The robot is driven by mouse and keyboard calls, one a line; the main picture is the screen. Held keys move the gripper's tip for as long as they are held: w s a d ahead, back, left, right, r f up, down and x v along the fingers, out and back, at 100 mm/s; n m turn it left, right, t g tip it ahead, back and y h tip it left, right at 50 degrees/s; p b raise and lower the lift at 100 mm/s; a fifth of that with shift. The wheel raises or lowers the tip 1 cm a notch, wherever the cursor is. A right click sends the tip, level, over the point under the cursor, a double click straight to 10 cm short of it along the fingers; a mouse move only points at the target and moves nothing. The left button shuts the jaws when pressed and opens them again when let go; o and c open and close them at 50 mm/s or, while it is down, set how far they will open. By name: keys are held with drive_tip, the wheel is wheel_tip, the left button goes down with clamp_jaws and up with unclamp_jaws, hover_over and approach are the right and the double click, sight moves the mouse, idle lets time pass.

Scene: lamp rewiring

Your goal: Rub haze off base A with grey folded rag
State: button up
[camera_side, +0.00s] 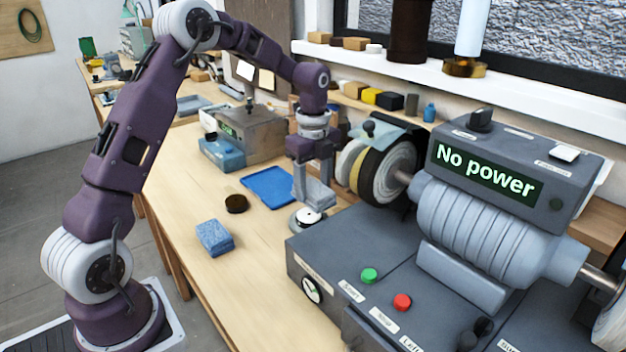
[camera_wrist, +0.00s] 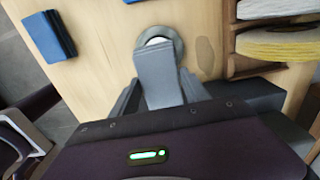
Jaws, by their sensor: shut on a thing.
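My gripper (camera_side: 314,190) is shut on a grey folded rag (camera_side: 322,193), low over the bench. In the wrist view the rag (camera_wrist: 158,78) hangs out between the fingers. A small round metal base with a white top (camera_side: 306,217) stands on the bench just under the rag. In the wrist view the base (camera_wrist: 172,40) shows beyond the rag's end, partly covered by it. I cannot tell whether rag and base touch. No letter is readable on the base, and haze on it cannot be made out.
A grey buffing machine (camera_side: 470,225) reading "No power" stands close on the right, its wheel (camera_side: 392,170) near my gripper. The bench front is clear.

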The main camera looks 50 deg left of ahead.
sight(313, 219)
drive_tip(key=shift+f, duration=2.65)
drive_tip(key=shift+a+f, duration=0.15)
drive_tip(key=shift+f, duration=0.1)
drive_tip(key=shift+c, duration=0.5)
drive_tip(key=shift+a, duration=2.1)
drive_tip(key=shift+d+f, duration=0.1)
drive_tip(key=shift+d, duration=2.05)
drive_tip(key=shift+w+a, duration=0.2)
drive_tip(key=shift+a, duration=0.85)
drive_tip(key=shift+w+a, duration=0.2)
drive_tip(key=shift+a, duration=0.85)
drive_tip(key=shift+d, duration=2.2)
drive_tip(key=shift+a, duration=2.25)
drive_tip(key=shift+r, duration=4.2)
